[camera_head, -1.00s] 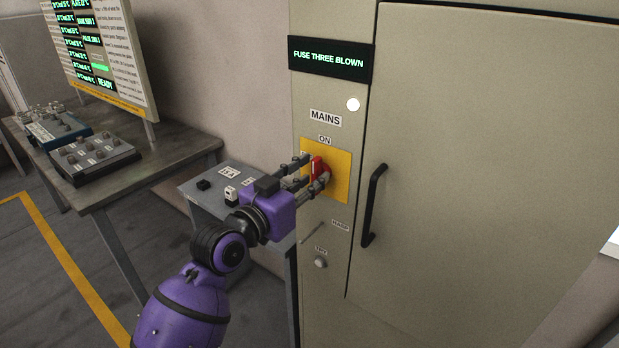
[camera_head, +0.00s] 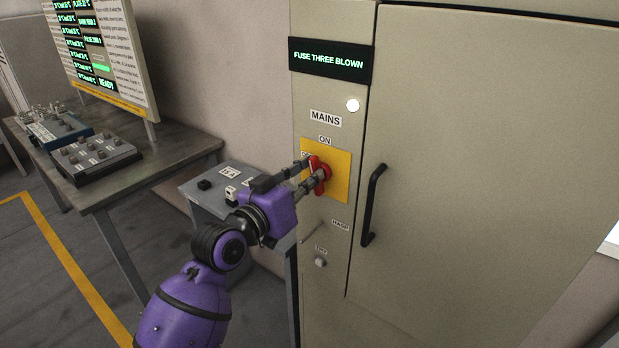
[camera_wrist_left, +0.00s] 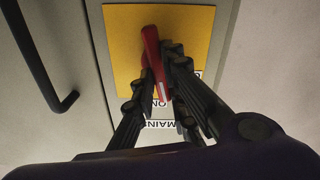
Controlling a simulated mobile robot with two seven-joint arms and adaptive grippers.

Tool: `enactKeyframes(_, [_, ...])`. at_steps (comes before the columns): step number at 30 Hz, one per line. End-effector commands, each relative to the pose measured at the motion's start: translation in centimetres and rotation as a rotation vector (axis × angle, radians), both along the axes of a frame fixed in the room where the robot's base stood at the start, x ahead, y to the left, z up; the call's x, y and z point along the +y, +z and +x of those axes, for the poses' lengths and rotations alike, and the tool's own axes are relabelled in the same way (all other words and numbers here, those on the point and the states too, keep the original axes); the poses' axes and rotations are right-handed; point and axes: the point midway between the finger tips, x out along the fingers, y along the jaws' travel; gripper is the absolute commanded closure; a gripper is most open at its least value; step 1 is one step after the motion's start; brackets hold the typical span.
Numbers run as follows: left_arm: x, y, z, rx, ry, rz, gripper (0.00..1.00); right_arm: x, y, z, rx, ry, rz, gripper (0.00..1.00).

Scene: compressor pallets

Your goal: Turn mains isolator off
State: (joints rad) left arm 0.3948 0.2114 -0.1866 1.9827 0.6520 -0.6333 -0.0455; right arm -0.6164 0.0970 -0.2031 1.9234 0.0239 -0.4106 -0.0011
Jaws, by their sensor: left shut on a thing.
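The mains isolator has a red handle (camera_head: 318,186) on a yellow plate (camera_head: 341,163) on the cabinet front. An ON label (camera_head: 325,140) is above the plate; a label at its upper left is mostly hidden by a finger. The handle stands near upright, slightly tilted. My left gripper (camera_head: 316,170) is shut on the handle, one finger on each side. In the left wrist view, the red handle (camera_wrist_left: 152,45) runs between the fingers (camera_wrist_left: 161,70), its end towards the ON label, which appears upside down. My right gripper is not in view.
The cabinet (camera_head: 480,150) has a black door handle (camera_head: 372,205) right of the plate. A display (camera_head: 330,60) reads "FUSE THREE BLOWN", with a white lamp (camera_head: 352,105) below. A HASP label and a TRY knob (camera_head: 320,262) sit lower. A small bench (camera_head: 205,195) stands left.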

Motion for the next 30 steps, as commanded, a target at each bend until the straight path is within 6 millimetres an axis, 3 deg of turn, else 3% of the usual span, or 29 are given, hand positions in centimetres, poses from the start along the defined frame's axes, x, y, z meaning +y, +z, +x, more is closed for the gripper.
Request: enactKeyframes(30, [0.48,-0.55,0.37,0.566,0.0,-0.778,1.0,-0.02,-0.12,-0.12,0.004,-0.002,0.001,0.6])
